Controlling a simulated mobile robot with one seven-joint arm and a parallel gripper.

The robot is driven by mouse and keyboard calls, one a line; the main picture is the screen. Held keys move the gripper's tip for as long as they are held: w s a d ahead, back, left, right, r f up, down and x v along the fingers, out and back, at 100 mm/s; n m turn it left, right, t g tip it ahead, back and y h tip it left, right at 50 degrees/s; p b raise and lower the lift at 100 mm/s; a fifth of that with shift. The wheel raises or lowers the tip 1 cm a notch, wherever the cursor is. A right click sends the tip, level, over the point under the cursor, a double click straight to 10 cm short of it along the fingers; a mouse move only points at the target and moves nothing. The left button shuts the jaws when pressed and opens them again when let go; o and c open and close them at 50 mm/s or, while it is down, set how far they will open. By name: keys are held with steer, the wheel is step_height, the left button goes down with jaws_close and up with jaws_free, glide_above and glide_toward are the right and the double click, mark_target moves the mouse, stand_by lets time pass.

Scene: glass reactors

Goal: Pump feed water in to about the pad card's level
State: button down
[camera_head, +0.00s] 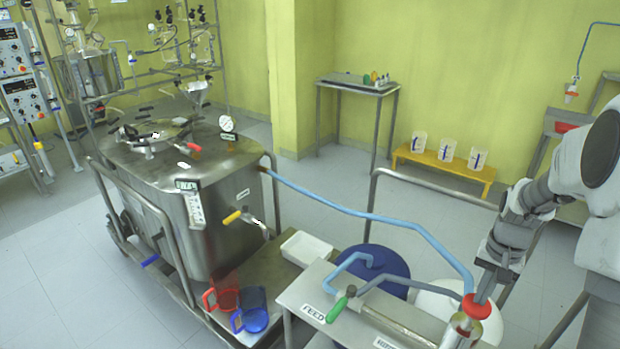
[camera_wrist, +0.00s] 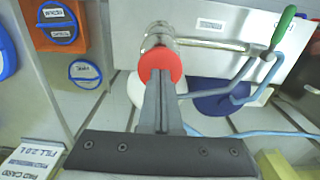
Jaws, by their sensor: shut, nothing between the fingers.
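The pump (camera_head: 463,330) stands at the right end of the steel bench, with a red cap (camera_head: 477,306) on top. My gripper (camera_head: 484,290) is shut and empty, its fingertips right at the red cap; the wrist view also shows the fingers (camera_wrist: 160,85) against the cap (camera_wrist: 160,63). I cannot tell whether they touch. A green-handled valve (camera_head: 339,307) is by the FEED label (camera_head: 313,313). A blue hose (camera_head: 370,215) runs from the steel tank (camera_head: 225,220) to the pump. A card (camera_wrist: 30,160) reading "FILL 2.0 L" and "PAD CARD" shows lower left. The water level is not visible.
A blue drum (camera_head: 372,262) and a white drum (camera_head: 442,308) stand behind the bench. A red jug (camera_head: 222,293), a blue jug (camera_head: 252,310) and a white tray (camera_head: 306,248) sit by the tank. An orange box with a blue knob (camera_wrist: 57,23) is upper left in the wrist view.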

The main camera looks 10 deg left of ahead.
step_height(320, 180, down, 3)
steer(key=shift+r+b, duration=0.1)
steer(key=shift+b, duration=0.65)
step_height(320, 180, up, 10)
steer(key=p, duration=0.7)
steer(key=shift+f, duration=0.35)
steer(key=shift+f, duration=0.1)
step_height(320, 180, down, 9)
steer(key=b, duration=0.7)
steer(key=shift+f, duration=0.1)
step_height(320, 180, up, 10)
steer(key=p, duration=0.7)
steer(key=shift+f, duration=0.25)
step_height(320, 180, up, 6)
steer(key=p, duration=0.4)
